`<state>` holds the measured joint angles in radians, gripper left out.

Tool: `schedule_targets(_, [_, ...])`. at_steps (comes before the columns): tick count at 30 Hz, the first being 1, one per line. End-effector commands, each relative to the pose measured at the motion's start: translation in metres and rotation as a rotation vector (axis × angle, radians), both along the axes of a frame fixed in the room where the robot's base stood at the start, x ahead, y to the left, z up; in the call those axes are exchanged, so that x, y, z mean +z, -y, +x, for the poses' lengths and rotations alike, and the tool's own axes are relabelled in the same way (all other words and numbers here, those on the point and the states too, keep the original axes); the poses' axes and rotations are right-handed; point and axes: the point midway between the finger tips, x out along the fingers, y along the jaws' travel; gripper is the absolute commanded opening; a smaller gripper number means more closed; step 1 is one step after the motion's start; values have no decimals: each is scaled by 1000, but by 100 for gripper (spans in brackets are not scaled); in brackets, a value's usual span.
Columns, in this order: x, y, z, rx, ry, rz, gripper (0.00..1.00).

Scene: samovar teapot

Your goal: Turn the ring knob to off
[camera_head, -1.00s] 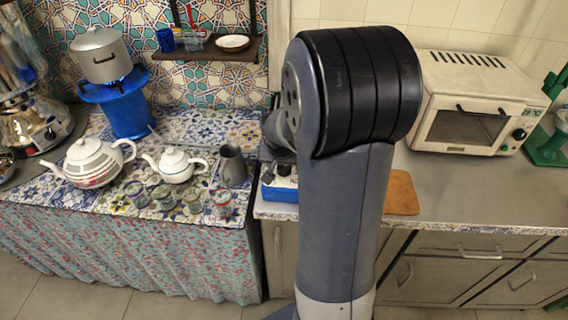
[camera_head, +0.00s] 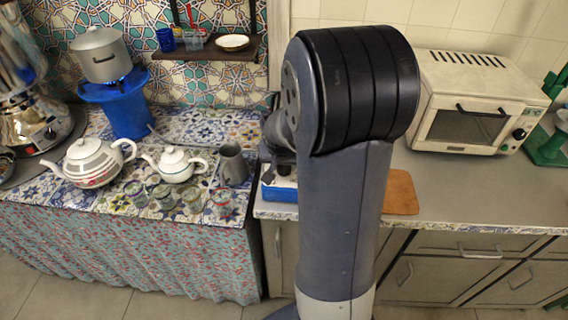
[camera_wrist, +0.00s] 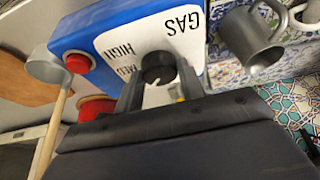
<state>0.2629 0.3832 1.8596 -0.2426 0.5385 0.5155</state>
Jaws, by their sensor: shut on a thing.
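The ring knob (camera_wrist: 157,67) is black and sits on the white panel (camera_wrist: 120,42) of a blue box (camera_wrist: 84,30). The panel shows the words GAS, HIGH and MED; other markings, if any, are hidden. In the wrist view my gripper (camera_wrist: 158,84) has one finger on each side of the knob and is shut on it. In the head view the blue box (camera_head: 279,193) stands on the counter, partly behind my arm. The knob's exact pointing direction is hard to tell.
A red button (camera_wrist: 78,63) is on the same box. A grey metal pitcher (camera_head: 233,165) stands just left of the box, with teapots and several glasses further left. A cutting board (camera_head: 401,193) and a toaster oven (camera_head: 470,112) are to the right.

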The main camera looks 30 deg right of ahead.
Motion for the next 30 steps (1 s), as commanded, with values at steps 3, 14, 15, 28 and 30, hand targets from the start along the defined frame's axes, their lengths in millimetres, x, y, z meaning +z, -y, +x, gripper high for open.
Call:
schedule_targets(3, [1,0,0,11,0,1,14])
schedule_targets(14, [1,2,-1,165,1,1,14])
schedule_targets(15, [1,2,-1,193,1,1,14])
schedule_targets(28, [-4,5,0,510,5,-2,14])
schedule_targets(30, [-4,4,0,557,5,-2,14])
